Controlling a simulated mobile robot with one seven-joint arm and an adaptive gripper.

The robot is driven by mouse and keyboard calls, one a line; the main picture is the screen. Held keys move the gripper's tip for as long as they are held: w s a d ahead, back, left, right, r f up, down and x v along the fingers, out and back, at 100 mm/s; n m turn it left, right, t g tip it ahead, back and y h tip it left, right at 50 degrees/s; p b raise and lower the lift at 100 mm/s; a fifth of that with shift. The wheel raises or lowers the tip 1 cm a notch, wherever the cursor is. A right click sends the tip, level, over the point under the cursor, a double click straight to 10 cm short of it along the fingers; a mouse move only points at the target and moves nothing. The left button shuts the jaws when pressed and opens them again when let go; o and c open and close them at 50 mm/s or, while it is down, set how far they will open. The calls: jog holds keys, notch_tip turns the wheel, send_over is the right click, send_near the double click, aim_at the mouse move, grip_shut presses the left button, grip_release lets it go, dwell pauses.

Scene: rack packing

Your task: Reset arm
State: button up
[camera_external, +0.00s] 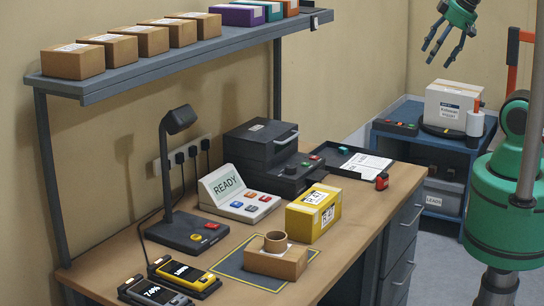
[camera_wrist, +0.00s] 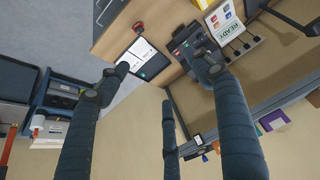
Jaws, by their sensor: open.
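My gripper (camera_external: 435,54) hangs at the top right of the external view, a green body with dark fingers spread apart and empty. It is high up, above and a little left of the white box in the picture, touching nothing. In the wrist view its dark fingers (camera_wrist: 166,72) reach up from the bottom, wide apart with nothing between them. My green arm stands at the right edge of the external view.
A wooden desk (camera_external: 115,240) holds a lamp (camera_external: 176,180), a READY console (camera_external: 235,195), a yellow box (camera_external: 313,212) and a cardboard box (camera_external: 276,262) with a brown ring. A shelf (camera_external: 180,55) carries several boxes. A white box (camera_external: 452,104) stands on a blue rack (camera_external: 410,112).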

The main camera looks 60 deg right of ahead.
jog(key=shift+f, duration=0.1)
notch_tip(320, 180, down, 9)
jog(key=b, duration=0.9)
jog(key=shift+r, duration=0.2)
